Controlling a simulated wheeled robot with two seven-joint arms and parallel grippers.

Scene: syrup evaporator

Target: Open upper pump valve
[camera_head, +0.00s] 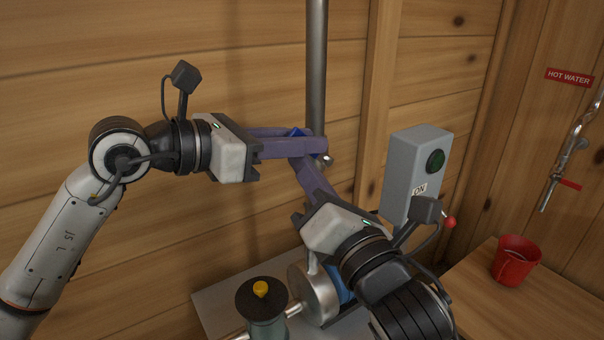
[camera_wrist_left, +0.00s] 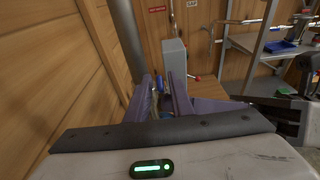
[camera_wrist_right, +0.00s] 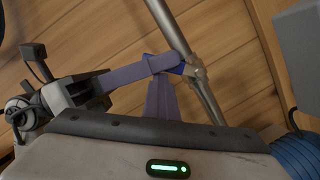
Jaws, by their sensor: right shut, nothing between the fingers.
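The upper pump valve is on the grey vertical pipe (camera_head: 317,70).
A grey switch box (camera_head: 411,165) with a green button and a red-knobbed lever stands right of the pipe. Below are the round metal pump housing (camera_head: 314,293) and a yellow-topped fitting (camera_head: 261,290). A red cup (camera_head: 515,262) stands on the wooden table at right. The plank wall is close behind.

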